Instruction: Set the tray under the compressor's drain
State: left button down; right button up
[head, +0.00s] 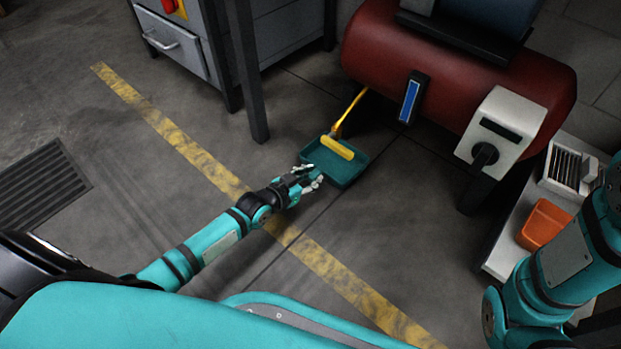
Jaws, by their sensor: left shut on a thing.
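The tray (347,173) is a shallow dark green square pan, low at the floor in front of the compressor. My left gripper (313,179) is shut on the tray's near left edge. The compressor (455,72) has a large red tank lying on its side. A thin yellow drain pipe (350,108) comes down from the tank's left end. A yellow bar (337,147) at its lower end overlaps the tray in the picture; I cannot tell the height between them. My right arm shows at the right edge, but its gripper is out of view.
A grey cabinet (270,40) with dark legs stands behind left. A low bench (508,238) with an orange bin (544,224) is at the right. A floor grate (42,187) lies at the left.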

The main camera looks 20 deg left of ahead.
pick_arm(q)
jog(key=shift+f, duration=0.15)
jog(key=c, duration=1.1)
grip_release()
